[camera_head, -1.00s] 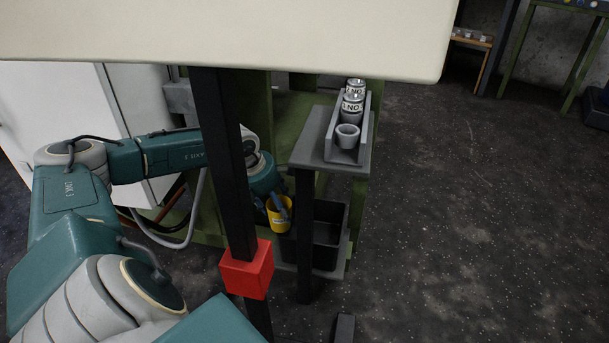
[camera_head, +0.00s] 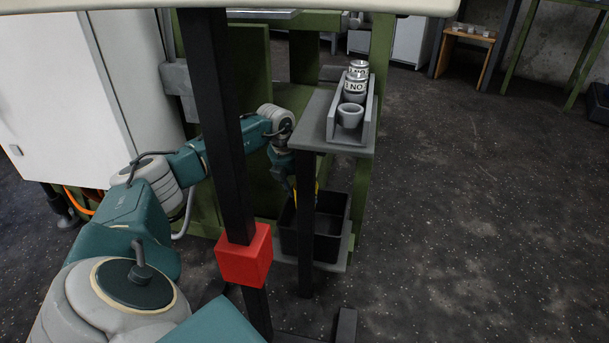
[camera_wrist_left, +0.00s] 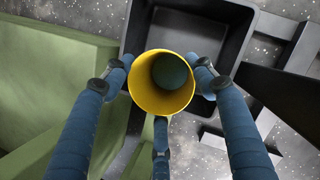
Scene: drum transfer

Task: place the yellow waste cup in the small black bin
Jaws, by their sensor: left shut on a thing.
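The yellow waste cup (camera_wrist_left: 143,98) is held in my left gripper (camera_wrist_left: 160,78), with its blue fingers around it and its open rim facing the wrist camera. A dark round patch shows inside the cup. In the head view only a thin yellow strip of the cup (camera_head: 317,187) shows beside the dark post, and my left gripper (camera_head: 287,178) is partly hidden there. The small black bin (camera_head: 327,246) is on the low shelf; the cup appears above or at its opening, height unclear. In the wrist view the bin (camera_wrist_left: 244,31) lies behind the cup, toward the top. My right gripper is out of view.
A grey upper shelf (camera_head: 312,117) carries a grey channel (camera_head: 366,128) with cans and a grey cup. Its dark post (camera_head: 305,225) stands before the bin. A black pole with a red block (camera_head: 244,257) is nearer. Green machinery (camera_head: 235,105) is left; open floor is right.

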